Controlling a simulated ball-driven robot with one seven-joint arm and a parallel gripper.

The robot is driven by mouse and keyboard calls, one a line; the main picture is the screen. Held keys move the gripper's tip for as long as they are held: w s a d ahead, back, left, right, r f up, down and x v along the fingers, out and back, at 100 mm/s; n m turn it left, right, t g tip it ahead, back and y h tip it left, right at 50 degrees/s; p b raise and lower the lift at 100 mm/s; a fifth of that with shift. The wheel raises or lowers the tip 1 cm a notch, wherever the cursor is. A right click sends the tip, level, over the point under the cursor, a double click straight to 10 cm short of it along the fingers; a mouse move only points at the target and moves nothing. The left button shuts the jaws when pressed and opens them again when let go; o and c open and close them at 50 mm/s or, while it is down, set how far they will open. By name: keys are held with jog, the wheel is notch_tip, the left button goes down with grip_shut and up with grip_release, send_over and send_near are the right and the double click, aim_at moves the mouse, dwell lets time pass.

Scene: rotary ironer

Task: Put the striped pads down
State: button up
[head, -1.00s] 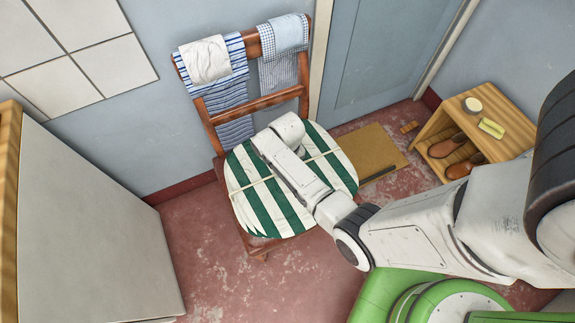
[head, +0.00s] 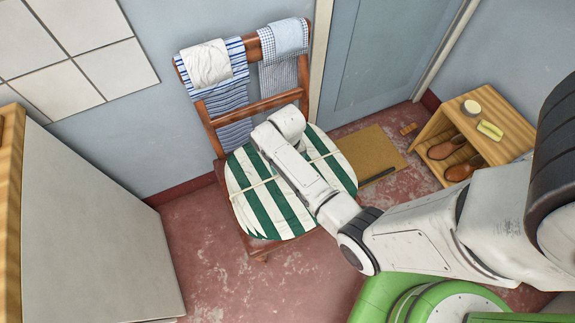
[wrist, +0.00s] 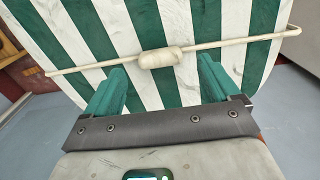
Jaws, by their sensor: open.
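The green-and-white striped pads (head: 265,205) are round and rest on the seat of a wooden chair. A thin pale cord with a small off-white grip (wrist: 160,57) at its middle runs across them. In the head view my wrist and forearm cover the middle of the pads, and my fingers are hidden. In the wrist view my gripper (wrist: 161,72) is open, its green fingers apart just short of the grip, one toward each end of it. It holds nothing. Whether the fingertips touch the pads I cannot tell.
The chair's back (head: 257,104) carries hanging striped, white and checked cloths. A wooden shoe bench (head: 505,137) stands at the right. A brown mat (head: 375,150) lies by the door. A large pale cabinet (head: 85,225) fills the left. The red floor in front is clear.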

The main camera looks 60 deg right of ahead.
notch_tip(320, 180, up, 7)
jog(key=s+a+r+n+t, duration=0.1)
jog(key=s+a+r+n, duration=0.5)
jog(key=s+a, duration=0.5)
jog(key=s+r, duration=0.2)
jog(key=s, duration=0.1)
jog(key=shift+s+a+r+p, duration=0.25)
jog(key=shift+a+p, duration=0.15)
dwell(0.4)
